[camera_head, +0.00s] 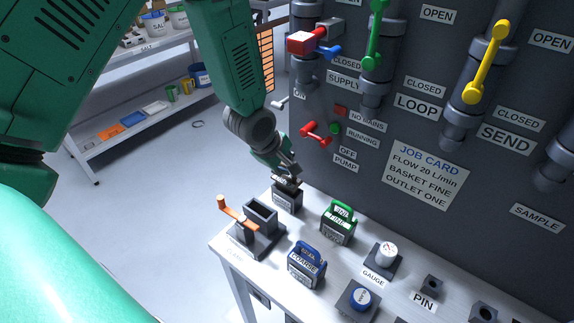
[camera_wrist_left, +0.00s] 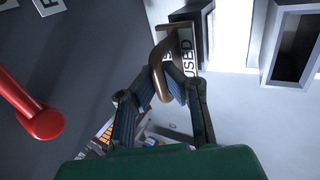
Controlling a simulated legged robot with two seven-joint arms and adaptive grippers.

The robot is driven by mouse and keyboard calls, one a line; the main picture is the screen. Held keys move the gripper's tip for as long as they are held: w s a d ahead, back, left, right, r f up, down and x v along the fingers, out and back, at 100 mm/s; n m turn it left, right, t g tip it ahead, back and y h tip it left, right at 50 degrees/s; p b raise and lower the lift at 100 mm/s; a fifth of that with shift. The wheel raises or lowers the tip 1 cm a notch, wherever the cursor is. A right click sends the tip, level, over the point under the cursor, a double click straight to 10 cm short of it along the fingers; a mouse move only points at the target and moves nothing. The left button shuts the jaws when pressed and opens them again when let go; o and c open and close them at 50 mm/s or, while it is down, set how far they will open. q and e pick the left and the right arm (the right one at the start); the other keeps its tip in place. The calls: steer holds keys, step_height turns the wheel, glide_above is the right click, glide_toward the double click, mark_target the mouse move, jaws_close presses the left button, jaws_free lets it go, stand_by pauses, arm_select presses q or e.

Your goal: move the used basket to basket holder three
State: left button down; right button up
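The used basket (camera_head: 287,197) is a dark box at the back left of the bench, beside the panel. In the left wrist view its brown curved handle (camera_wrist_left: 161,50) and its "USED" label (camera_wrist_left: 189,52) show. My left gripper (camera_head: 287,178) reaches down over it. In the wrist view the fingertips of my left gripper (camera_wrist_left: 166,82) meet around the lower part of the handle. Whether the basket is clear of the bench is hard to tell. No holder number is legible, so I cannot tell which is holder three. My right gripper is not in view.
An open dark housing (camera_head: 261,216) with an orange lever (camera_head: 236,212) stands in front. Green (camera_head: 338,223) and blue (camera_head: 306,263) baskets stand to the right. A red handle (camera_head: 317,133) sticks out of the panel (camera_head: 345,178) above the gripper. A gauge (camera_head: 386,254) sits farther right.

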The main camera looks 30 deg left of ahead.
arm_select(q)
steer(key=shift+f+b, duration=0.8)
steer(key=shift+f, duration=0.65)
steer(key=c, duration=1.2)
jaws_free()
steer(key=shift+o, duration=0.2)
steer(key=shift+r, duration=0.15)
steer(key=p+v, duration=0.5)
steer(key=shift+s+r, duration=0.25)
steer(key=shift+r, duration=0.1)
steer(key=v, duration=1.1)
steer(key=shift+r, duration=0.35)
